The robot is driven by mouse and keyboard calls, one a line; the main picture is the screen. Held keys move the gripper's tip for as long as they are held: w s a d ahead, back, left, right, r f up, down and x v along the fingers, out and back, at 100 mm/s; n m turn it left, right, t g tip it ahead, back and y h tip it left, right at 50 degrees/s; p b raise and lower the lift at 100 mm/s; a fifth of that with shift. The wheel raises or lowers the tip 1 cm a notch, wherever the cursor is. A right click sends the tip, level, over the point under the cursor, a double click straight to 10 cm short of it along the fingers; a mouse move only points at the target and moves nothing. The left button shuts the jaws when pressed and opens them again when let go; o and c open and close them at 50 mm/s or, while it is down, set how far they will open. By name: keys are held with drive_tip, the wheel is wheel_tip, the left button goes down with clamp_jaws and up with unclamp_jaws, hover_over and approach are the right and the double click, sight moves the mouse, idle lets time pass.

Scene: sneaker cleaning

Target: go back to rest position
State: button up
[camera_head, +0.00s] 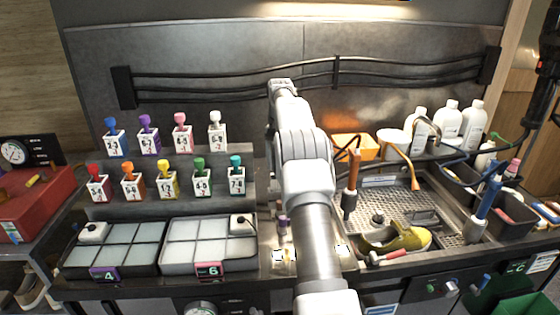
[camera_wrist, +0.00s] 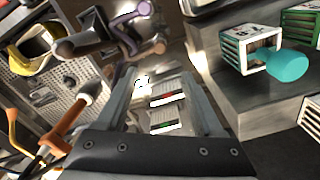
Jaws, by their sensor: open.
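My gripper (camera_wrist: 155,80) shows in the wrist view with its two fingers apart and nothing between them. Below and beyond the fingers are the dark counter edge and pale labelled panels. In the head view my arm reaches up the middle of the picture, and the gripper cannot be made out behind it. A yellow sneaker (camera_head: 396,240) lies in the sink (camera_head: 380,196) right of my arm. The sneaker also shows at the upper left of the wrist view (camera_wrist: 36,46), apart from my gripper.
Numbered boxes with coloured caps (camera_head: 167,186) stand on the stepped rack at left, one with a teal cap (camera_wrist: 288,64) near my gripper. Two compartment trays (camera_head: 112,250) lie in front. An orange-handled brush (camera_head: 352,172) stands beside my arm. White bottles (camera_head: 447,122) stand back right.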

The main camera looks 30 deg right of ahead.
drive_tip(key=shift+r, duration=0.4)
drive_tip(key=s+a+r+n+t, duration=0.1)
drive_tip(key=s+a+r+n, duration=0.2)
drive_tip(key=s+a+r, duration=0.45)
drive_tip(key=s+a+r+n+t, duration=0.2)
drive_tip(key=s+a+r, duration=0.3)
drive_tip(key=a+r, duration=0.55)
drive_tip(key=s+a+f+n+t, duration=0.1)
drive_tip(key=s+a, duration=0.3)
drive_tip(key=s, duration=0.4)
drive_tip(key=s+a+f+n, duration=0.2)
drive_tip(key=s+a+f, duration=0.1)
drive_tip(key=s, duration=0.5)
drive_tip(key=s+a+f+n+t, duration=0.1)
drive_tip(key=s+a+f+n, duration=0.1)
drive_tip(key=s, duration=0.6)
drive_tip(key=a+f, duration=0.1)
drive_tip(key=a, duration=0.1)
drive_tip(key=shift+a+f+n+t, duration=0.3)
drive_tip(key=shift+a, duration=0.05)
drive_tip(key=shift+s+d, duration=0.1)
